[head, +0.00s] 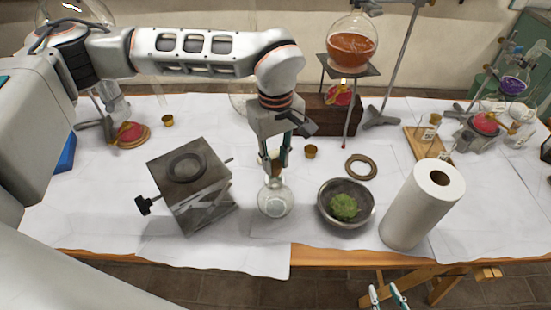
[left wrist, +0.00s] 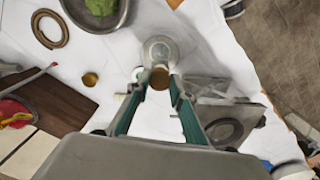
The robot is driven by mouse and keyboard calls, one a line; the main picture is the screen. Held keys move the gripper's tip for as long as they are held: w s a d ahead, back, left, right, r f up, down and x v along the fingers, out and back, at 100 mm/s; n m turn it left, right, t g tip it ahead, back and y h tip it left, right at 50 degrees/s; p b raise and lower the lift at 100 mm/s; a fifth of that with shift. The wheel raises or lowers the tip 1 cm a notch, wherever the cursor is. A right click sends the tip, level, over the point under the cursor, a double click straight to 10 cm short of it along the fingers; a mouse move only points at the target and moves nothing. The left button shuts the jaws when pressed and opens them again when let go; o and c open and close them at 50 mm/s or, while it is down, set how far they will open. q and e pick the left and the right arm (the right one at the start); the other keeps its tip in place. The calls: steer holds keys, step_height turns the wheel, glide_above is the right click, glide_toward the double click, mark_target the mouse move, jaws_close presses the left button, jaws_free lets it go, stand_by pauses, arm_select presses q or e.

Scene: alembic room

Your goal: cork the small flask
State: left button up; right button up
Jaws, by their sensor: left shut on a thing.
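The small clear flask (head: 276,202) stands upright on the white-covered table, near the front middle. My left gripper (head: 275,158) is shut on a brown cork (head: 275,167), directly above the flask's neck. In the left wrist view the cork (left wrist: 160,78) sits between the two teal fingertips and overlaps the near edge of the flask (left wrist: 159,50). I cannot tell whether the cork touches the flask's mouth. My right gripper (head: 387,296) shows only its fingertips at the bottom edge, apart and empty, below the table's front edge.
A grey metal stand with a round ring (head: 188,165) is left of the flask. A bowl (head: 361,216) with green stuff and a paper roll (head: 402,225) stand to the right. A small amber cup (head: 311,152) and a brown ring (head: 361,167) lie behind them.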

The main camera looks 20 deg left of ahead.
stand_by(0.6)
arm_select(q)
steer(key=shift+f+b, duration=0.3)
steer(key=shift+f, duration=0.15)
steer(key=shift+f+b, duration=0.5)
steer(key=shift+f, duration=0.3)
stand_by(3.1)
steer(key=o, duration=1.1)
steer(key=shift+c, duration=0.2)
steer(key=o, duration=0.4)
steer(key=shift+r, duration=0.15)
